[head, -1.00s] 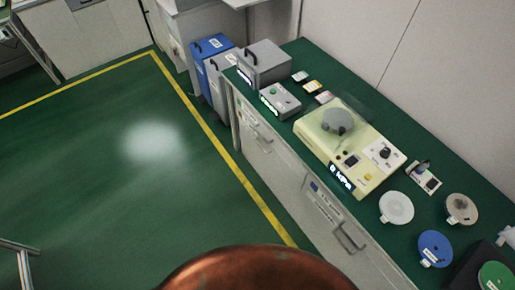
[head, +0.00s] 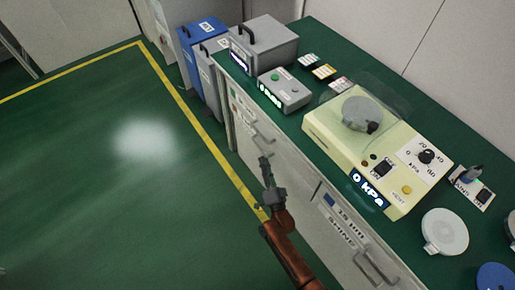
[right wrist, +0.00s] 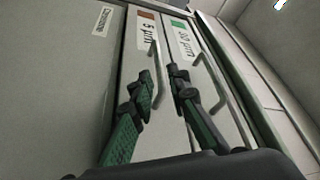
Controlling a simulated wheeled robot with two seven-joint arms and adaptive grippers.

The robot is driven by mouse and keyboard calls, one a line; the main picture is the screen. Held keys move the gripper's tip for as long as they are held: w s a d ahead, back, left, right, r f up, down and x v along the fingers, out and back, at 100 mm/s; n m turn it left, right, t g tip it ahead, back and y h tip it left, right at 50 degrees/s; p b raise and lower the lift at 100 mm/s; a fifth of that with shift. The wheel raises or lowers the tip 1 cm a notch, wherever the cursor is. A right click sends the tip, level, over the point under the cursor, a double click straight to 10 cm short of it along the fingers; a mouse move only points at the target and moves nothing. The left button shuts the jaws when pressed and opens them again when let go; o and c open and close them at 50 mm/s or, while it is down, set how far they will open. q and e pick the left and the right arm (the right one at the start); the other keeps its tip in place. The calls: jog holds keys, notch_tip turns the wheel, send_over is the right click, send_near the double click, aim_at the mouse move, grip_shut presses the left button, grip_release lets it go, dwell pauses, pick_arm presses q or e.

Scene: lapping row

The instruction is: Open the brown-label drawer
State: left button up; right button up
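The brown-label drawer (right wrist: 138,50) shows in the right wrist view, its front marked with a brown patch and "5 µm". Its bar handle (right wrist: 155,60) runs between the two fingers of my right gripper (right wrist: 159,75). The fingers are apart, with gaps to the bar; depth to the handle is hard to judge. A green-label drawer (right wrist: 187,50) lies right beside it, with its own handle (right wrist: 212,72). Both drawers look shut. In the head view my right gripper (head: 265,163) is at the cabinet front, below the upper handle. My left gripper is out of view.
The green bench top (head: 300,105) carries a cream lapping machine (head: 345,150), a grey control box (head: 286,92) and discs. A drawer with a "15 µm" label (head: 348,225) is nearer. Blue and grey bins (head: 200,42) stand at the far end. Floor left is clear.

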aim_at(260, 148)
jog(key=b+x, duration=0.1)
jog(key=x, duration=0.2)
jog(key=b+x, duration=0.1)
jog(key=x, duration=0.2)
jog(key=shift+f, duration=0.25)
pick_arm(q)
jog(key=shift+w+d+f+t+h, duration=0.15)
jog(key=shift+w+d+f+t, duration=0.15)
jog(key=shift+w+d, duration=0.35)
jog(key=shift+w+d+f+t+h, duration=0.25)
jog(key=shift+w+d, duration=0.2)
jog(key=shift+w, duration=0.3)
pick_arm(e)
jog(key=shift+w+a+r, duration=0.1)
jog(key=shift+w+r, duration=0.2)
jog(key=shift+w, duration=0.15)
grip_shut()
